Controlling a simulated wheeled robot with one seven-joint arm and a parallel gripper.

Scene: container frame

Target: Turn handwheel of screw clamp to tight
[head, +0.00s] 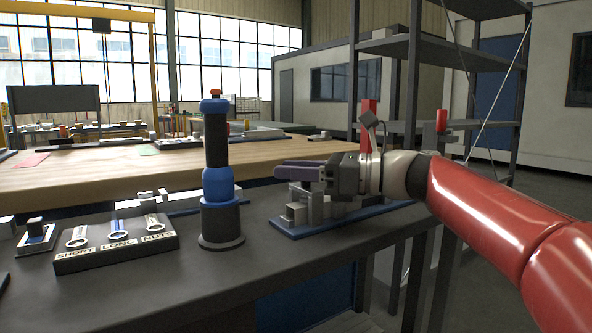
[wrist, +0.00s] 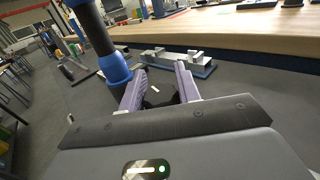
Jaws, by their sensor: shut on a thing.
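My gripper (head: 284,169) reaches in from the right above a grey metal fixture (head: 318,211) on a blue base plate, which appears to be the screw clamp. Its purple fingers point left. In the wrist view the two fingers of my gripper (wrist: 161,72) stand apart, with a dark part (wrist: 160,99) between them low near the palm. This may be the handwheel, but its shape is mostly hidden. The gripper is shut on it. The wheel's turn angle and the clamp's tightness cannot be told.
A blue and black column with an orange top (head: 216,172) stands upright just left of the fingertips. A rack of wrenches (head: 115,242) labelled SHORT, LONG, NUTS lies further left. A wooden bench (head: 90,181) is behind. The dark table's front is clear.

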